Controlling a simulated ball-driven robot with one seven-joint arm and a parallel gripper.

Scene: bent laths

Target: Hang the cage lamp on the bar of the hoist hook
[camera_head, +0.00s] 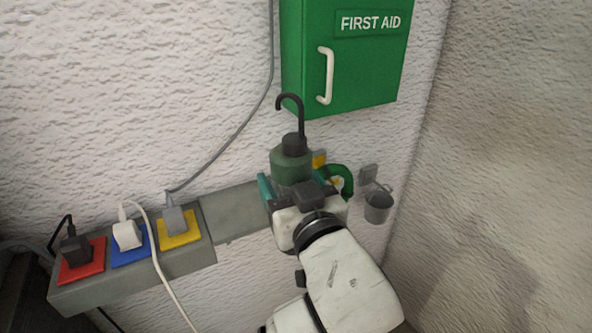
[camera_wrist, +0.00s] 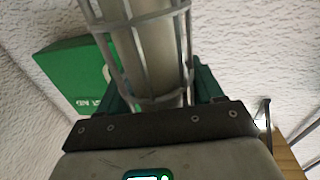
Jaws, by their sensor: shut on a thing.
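In the wrist view the lamp's grey cage bars and pale tube (camera_wrist: 150,55) stand between the fingers of my gripper (camera_wrist: 160,88). A green curved piece (camera_head: 346,176) shows just right of my gripper, partly hidden; I cannot tell whether it is the hoist hook. No bar is clearly visible.
A green first aid cabinet (camera_head: 345,60) with a white handle is on the wall close behind the lamp's hook. A grey ledge (camera_head: 228,213) carries several plugs on coloured plates at left. A small grey bucket (camera_head: 377,207) hangs at right, near the wall corner.

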